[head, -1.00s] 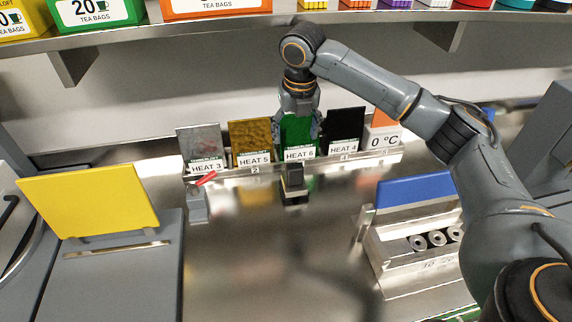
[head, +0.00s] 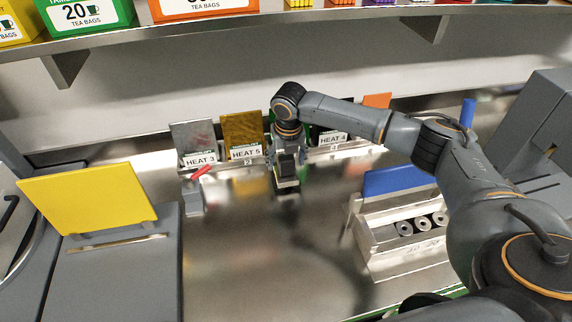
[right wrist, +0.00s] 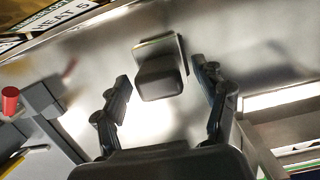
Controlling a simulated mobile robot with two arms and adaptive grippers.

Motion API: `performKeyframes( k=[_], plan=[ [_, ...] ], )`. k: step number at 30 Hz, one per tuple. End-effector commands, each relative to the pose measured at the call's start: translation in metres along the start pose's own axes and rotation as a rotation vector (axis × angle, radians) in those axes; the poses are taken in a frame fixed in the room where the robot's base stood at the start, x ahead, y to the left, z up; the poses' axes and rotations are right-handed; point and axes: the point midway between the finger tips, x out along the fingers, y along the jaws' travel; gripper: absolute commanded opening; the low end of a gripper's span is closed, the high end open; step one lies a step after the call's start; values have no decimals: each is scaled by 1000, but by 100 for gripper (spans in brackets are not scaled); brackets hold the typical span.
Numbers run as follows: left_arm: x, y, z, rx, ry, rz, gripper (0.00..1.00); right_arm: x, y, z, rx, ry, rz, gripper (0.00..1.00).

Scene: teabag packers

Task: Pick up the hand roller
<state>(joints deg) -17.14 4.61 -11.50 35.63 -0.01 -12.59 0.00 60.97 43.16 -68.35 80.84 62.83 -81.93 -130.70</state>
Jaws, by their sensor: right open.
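A small tool with a black block-shaped grip and a metal plate, probably the hand roller (head: 287,184), stands on the metal worktop in front of the row of plates. It also shows in the right wrist view (right wrist: 160,78), ahead of and between my fingers. My right gripper (head: 286,160) is above and behind it in the head view, pointing down. In the right wrist view its two fingers (right wrist: 163,82) are spread wide and touch nothing that I can see. Whether the tool has a roller cannot be seen. My left gripper is not in view.
A rack holds plates labelled HEAT 3 (head: 194,140), HEAT 5 (head: 243,132) and HEAT 4 (head: 333,130) behind the gripper. A red-handled device (head: 194,195) stands at left, a blue-lidded metal unit (head: 392,235) at right. The worktop's middle (head: 260,250) is clear.

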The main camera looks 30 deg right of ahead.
Motion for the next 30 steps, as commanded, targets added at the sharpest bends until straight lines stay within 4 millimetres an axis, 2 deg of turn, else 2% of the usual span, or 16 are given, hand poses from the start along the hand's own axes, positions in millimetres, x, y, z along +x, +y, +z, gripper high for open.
performKeyframes(
  k=[7,8,18,30],
  plan=[
    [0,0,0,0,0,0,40,3,0,0,-1,0,0,72],
    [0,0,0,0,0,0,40,3,0,0,-1,0,0,68],
    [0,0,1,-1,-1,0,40,2,0,0,-1,0,0,0],
    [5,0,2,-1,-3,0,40,-4,1,2,0,-4,2,0]
  ],
)
